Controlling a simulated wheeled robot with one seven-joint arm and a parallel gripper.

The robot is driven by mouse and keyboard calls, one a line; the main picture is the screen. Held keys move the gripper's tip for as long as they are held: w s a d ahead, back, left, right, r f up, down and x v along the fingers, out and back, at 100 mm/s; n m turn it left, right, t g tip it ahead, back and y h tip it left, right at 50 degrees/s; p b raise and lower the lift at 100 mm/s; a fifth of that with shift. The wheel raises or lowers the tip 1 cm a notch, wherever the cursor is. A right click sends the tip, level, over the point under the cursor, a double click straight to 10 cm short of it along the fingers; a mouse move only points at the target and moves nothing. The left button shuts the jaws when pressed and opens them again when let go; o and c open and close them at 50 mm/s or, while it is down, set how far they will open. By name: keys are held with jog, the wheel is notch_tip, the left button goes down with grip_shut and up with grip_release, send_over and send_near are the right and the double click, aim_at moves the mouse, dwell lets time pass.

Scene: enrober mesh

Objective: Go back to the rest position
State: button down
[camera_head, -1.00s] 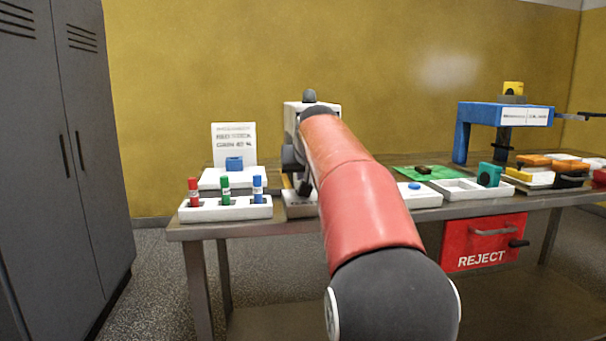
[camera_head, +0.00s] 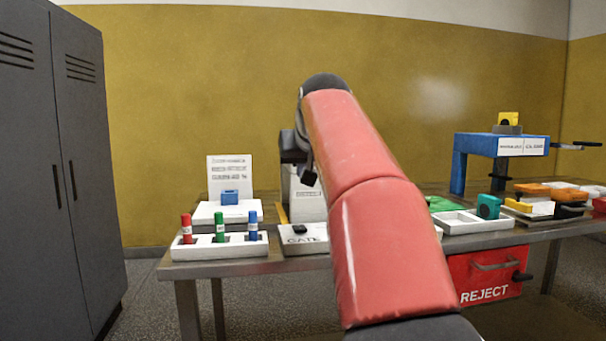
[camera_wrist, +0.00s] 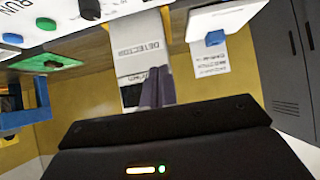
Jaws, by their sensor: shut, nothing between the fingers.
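My gripper (camera_head: 309,177) is at the end of my raised red arm, above the bench and in front of the white upright box. It is partly hidden by my arm in the head view. In the wrist view the fingers of my gripper (camera_wrist: 157,87) are together with nothing between them, against the white box marked DETECTOR (camera_wrist: 143,60). The wrist view is turned upside down. My gripper touches nothing that I can see.
The metal bench (camera_head: 215,266) holds a white rack (camera_head: 205,248) with red, green and blue cylinders, and a white GATE block (camera_head: 303,240). A blue stand (camera_head: 461,165) is at right. A red REJECT bin (camera_head: 487,274) hangs below. Grey lockers (camera_head: 75,160) stand left.

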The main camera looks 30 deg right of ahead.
dwell(0.4)
jog(key=s+a+f+n+g+y, duration=0.1)
jog(key=s+a+f, duration=0.4)
jog(key=s+f, duration=0.4)
jog(key=s+a+f+n+g+y, duration=0.1)
jog(key=s+a+f, duration=0.4)
jog(key=s+f, duration=0.5)
jog(key=s+a+f+n+g, duration=0.1)
jog(key=s+a+f, duration=0.5)
jog(key=f, duration=0.8)
jog(key=s+g, duration=0.1)
jog(key=s, duration=0.2)
jog(key=shift+s+f+y, duration=0.25)
jog(key=shift+f+y, duration=0.05)
jog(key=shift+y, duration=0.1)
